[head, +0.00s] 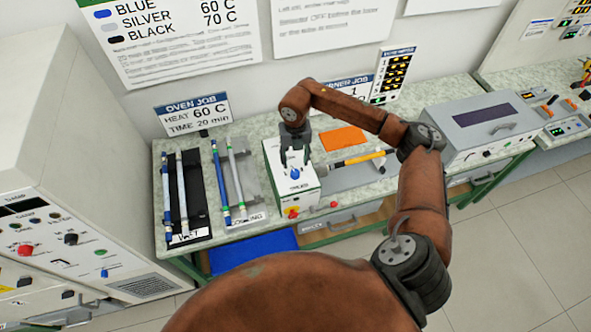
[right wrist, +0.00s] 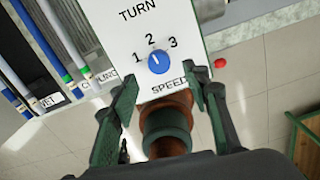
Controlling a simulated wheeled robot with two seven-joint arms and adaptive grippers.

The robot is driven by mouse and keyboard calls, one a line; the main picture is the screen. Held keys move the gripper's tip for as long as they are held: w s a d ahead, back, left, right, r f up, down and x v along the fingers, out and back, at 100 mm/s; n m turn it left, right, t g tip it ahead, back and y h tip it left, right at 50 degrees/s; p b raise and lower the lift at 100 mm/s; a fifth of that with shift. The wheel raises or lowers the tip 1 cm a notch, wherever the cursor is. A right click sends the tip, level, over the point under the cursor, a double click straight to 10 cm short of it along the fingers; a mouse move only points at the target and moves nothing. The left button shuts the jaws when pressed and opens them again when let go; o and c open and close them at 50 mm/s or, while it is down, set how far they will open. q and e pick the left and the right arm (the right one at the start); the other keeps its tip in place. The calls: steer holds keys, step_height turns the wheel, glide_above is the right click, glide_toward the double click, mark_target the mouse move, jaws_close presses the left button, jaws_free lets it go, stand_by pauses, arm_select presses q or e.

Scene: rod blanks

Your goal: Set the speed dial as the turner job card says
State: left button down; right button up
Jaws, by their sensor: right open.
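The blue speed dial (head: 294,173) is on the white face of the turner box (head: 272,158). In the right wrist view the dial (right wrist: 158,61) sits among the numbers 1, 2 and 3, above the word SPEED; its white mark points up towards 2. The turner job card (head: 357,92) stands behind at the wall; a 1 shows on it, and my arm hides much of the rest. My right gripper (head: 294,158) is open over the box face; its fingers (right wrist: 162,82) are apart, low on either side of the dial, not closed on it.
A yellow and black rod (head: 358,159) extends right from the turner. Left of it are a black tray (head: 196,214) and a grey tray (head: 234,187) with rods. An orange sheet (head: 343,139) lies behind. A red button (right wrist: 220,63) is near the right finger.

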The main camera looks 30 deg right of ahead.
mark_target(295, 172)
steer(key=shift+f+p, duration=0.6)
steer(key=shift+f, duration=2.6)
steer(key=shift+a, duration=0.1)
steer(key=shift+c, duration=0.5)
steer(key=c, duration=1)
